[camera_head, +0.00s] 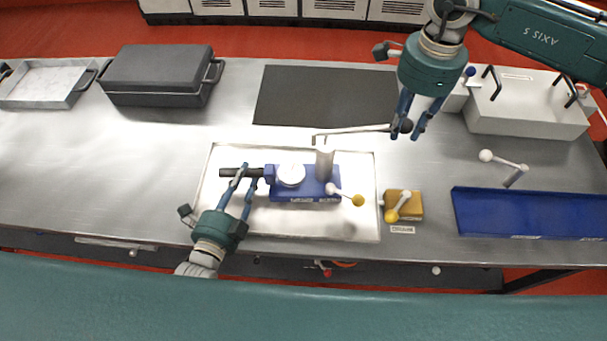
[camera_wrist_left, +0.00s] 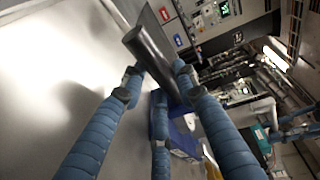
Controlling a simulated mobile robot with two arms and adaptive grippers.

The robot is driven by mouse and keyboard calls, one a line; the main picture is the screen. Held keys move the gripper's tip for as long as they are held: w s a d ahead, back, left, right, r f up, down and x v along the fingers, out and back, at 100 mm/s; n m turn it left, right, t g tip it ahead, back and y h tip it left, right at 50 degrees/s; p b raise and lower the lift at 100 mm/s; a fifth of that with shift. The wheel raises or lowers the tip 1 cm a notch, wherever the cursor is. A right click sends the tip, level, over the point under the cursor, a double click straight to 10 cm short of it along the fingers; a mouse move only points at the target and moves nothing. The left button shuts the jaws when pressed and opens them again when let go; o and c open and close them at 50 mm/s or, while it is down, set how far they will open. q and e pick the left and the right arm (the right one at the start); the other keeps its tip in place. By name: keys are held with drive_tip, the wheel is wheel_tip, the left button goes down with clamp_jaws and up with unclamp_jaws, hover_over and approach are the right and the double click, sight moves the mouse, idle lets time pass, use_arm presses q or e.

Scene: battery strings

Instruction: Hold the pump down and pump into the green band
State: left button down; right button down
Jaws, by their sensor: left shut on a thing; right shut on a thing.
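The blue pump (camera_head: 305,192) sits on a pale tray (camera_head: 225,215), with a white round gauge (camera_head: 291,174) and a grey upright cylinder (camera_head: 325,163). The gauge's green band and needle are too small to read. My left gripper (camera_head: 244,176) is shut on the pump's black handle (camera_head: 228,172), which sticks out to the left; the handle also shows between the blue fingers in the left wrist view (camera_wrist_left: 150,48). The pump lever (camera_head: 352,131) runs right from the cylinder top to a black grip. My right gripper (camera_head: 407,134) is shut on that grip, partly hiding it.
A short lever with a yellow knob (camera_head: 358,200) is at the pump's right end. A yellow valve block (camera_head: 411,210) stands right of the tray. A blue tray (camera_head: 530,213), grey box (camera_head: 525,105) and dark case (camera_head: 158,72) stand farther out.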

use_arm(q)
drive_tip(key=shift+a, duration=0.1)
use_arm(e)
drive_tip(key=shift+w+d, duration=0.15)
use_arm(q)
drive_tip(key=shift+s+r, duration=0.1)
drive_tip(key=shift+s, duration=0.05)
use_arm(e)
drive_tip(key=shift+s+d+f, duration=0.1)
drive_tip(key=shift+s+f, duration=0.1)
drive_tip(key=shift+f, duration=0.65)
wheel_tip(320, 180, down, 2)
drive_tip(key=shift+f, duration=0.25)
drive_tip(key=shift+s, duration=0.1)
drive_tip(key=shift+f, duration=0.55)
drive_tip(key=c, duration=1.4)
unclamp_jaws()
drive_tip(key=shift+a+r, duration=0.1)
drive_tip(key=shift+a, duration=0.1)
drive_tip(key=shift+c, duration=0.2)
use_arm(q)
drive_tip(key=shift+r, duration=0.1)
use_arm(e)
drive_tip(key=shift+r, duration=0.1)
